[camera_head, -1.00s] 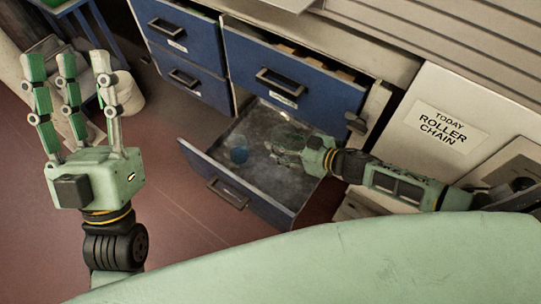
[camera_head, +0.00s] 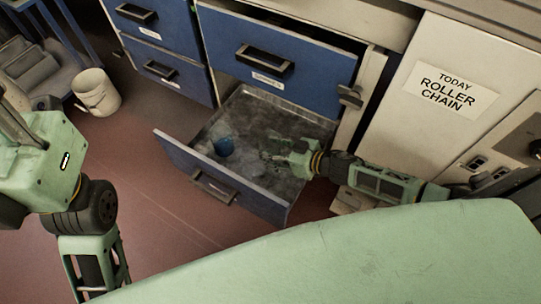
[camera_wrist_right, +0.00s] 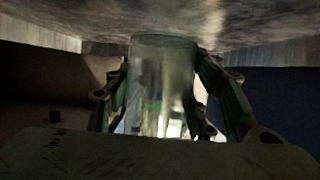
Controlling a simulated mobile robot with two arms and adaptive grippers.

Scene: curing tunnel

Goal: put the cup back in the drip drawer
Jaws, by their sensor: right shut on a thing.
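The drip drawer (camera_head: 170,147) is pulled open, with a wet-looking grey metal inside. My right gripper (camera_head: 277,148) is low inside it, on its right side. In the right wrist view its green fingers (camera_wrist_right: 160,103) are shut on a clear, greyish cup (camera_wrist_right: 163,65), one on each side. One end of the cup meets or nearly meets the metal surface at the top of that picture; exact contact is unclear. In the head view the cup is hard to make out. My left gripper (camera_head: 22,130) is at the left edge, cut off, its fingertips not clear.
A white bucket (camera_head: 97,93) stands on the reddish floor. A panel with a "ROLLER CHAIN" sign (camera_head: 451,88) is at right.

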